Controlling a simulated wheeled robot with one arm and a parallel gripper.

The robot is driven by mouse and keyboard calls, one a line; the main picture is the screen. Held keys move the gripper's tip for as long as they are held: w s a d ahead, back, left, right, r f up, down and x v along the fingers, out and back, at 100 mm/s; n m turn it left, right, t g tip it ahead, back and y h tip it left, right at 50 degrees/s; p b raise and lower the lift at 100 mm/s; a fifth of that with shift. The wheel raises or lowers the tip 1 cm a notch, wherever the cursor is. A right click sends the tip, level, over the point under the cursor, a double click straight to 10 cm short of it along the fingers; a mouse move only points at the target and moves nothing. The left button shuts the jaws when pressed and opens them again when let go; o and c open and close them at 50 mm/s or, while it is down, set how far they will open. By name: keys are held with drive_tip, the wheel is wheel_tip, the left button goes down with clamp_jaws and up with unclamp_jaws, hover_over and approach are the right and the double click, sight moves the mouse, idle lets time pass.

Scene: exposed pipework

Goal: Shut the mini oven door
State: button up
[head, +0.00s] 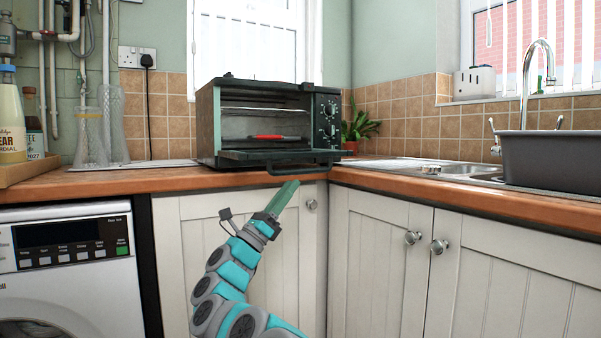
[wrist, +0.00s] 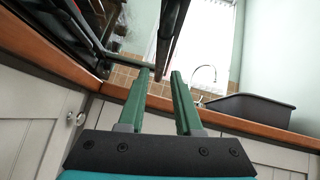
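The mini oven (head: 209,125) stands on the wooden worktop in the corner. Its door (head: 262,156) is open, folded down to about level, with the handle (head: 305,169) along its front edge. My gripper (head: 292,184) is just below and in front of the door's front edge, pointing up. In the wrist view, my gripper (wrist: 160,73) has its two green fingers apart with nothing held between them. A dark bar (wrist: 172,38), apparently the door handle, runs beyond the fingertips. I cannot tell whether the fingers touch it.
A red item (head: 270,137) lies inside the oven. The worktop edge (head: 240,178) and white cupboards (head: 380,250) are close to my arm. A grey basin (head: 550,160) stands by the sink at right. Glass bottles (head: 90,140) stand at left, above a washing machine (head: 75,285).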

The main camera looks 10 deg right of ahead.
sight(302, 171)
drive_tip(key=shift+x, duration=3.15)
clamp_jaws()
